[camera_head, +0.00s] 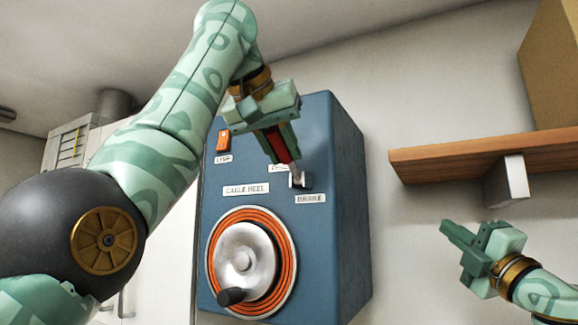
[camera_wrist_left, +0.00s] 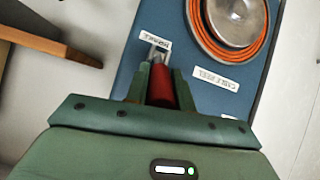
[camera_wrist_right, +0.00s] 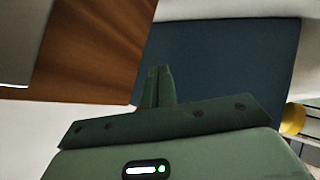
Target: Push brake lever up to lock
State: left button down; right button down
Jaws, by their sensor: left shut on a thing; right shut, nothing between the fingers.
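The brake lever has a red handle (camera_head: 279,145) and a metal base (camera_head: 299,180) on the front of the blue cable reel box (camera_head: 342,150), just above the "BRAKE" label (camera_head: 310,198). My left gripper (camera_head: 280,148) is shut on the red handle, which angles up and to the left from its base. In the left wrist view the red handle (camera_wrist_left: 161,85) sits between the two fingers. The left fingers hide part of the handle. My right gripper (camera_head: 452,232) is shut and empty, to the right of the box below the shelf.
The box also carries an orange switch (camera_head: 223,140) and a reel (camera_head: 284,262) with orange cable and a crank knob (camera_head: 231,296). A wooden shelf (camera_head: 480,155) with a cardboard box (camera_head: 552,65) juts from the wall at right. Bare wall lies between box and shelf.

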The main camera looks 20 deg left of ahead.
jog(key=s+a+r+n+g+y, duration=0.3)
jog(key=s+a+n, duration=0.2)
jog(key=a, duration=0.1)
jog(key=s+a+r+n+g+y, duration=0.3)
jog(key=s+a+n+g, duration=0.1)
jog(key=s+a+n, duration=0.15)
jog(key=n+g, duration=0.5)
jog(key=n, duration=0.2)
send_near(290, 165)
jog(key=s+a+f, duration=0.2)
jog(key=a, duration=0.7)
jog(key=shift+w+d+r+m+y, duration=0.1)
jog(key=shift+w+d+r+y, duration=0.15)
jog(key=shift+r, duration=0.3)
jog(key=shift+w+d+r+m, duration=0.15)
jog(key=shift+w+r, duration=0.2)
jog(key=shift+r, duration=0.2)
jog(key=shift+w+d+r+y, duration=0.15)
jog(key=shift+w+r, duration=0.15)
jog(key=shift+r, duration=0.3)
